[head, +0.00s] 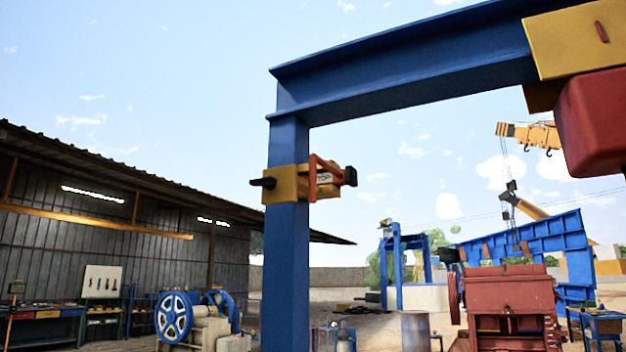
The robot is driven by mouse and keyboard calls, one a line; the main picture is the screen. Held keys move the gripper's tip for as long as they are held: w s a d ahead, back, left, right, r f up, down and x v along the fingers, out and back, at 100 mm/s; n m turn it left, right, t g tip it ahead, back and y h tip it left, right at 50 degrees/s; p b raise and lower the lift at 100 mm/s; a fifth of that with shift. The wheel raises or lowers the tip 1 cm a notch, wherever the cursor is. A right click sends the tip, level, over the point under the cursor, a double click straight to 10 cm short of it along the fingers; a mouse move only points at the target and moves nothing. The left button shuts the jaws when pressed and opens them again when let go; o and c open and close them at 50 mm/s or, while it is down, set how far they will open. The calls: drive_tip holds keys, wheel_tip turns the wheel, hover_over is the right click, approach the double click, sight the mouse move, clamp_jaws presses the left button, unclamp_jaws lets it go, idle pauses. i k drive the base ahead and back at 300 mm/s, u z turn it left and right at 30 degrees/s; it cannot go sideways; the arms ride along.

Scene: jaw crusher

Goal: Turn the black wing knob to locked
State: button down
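A yellow bracket (284,186) is mounted on the blue post (285,250) of a tall frame. A small black piece (263,183) sticks out to the left of the bracket and looks like a wing knob seen from the side. My gripper is not in view.
A blue beam (410,65) runs overhead to a yellow block (580,38) with a red body (597,122) at the upper right. Behind are a shed (100,215), a machine with blue flywheels (174,316) and a red crusher (510,300). Open air surrounds the bracket.

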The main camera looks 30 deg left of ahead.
sight(269, 183)
drive_tip(key=u, duration=1.65)
drive_tip(key=k, duration=0.95)
drive_tip(key=u, duration=0.25)
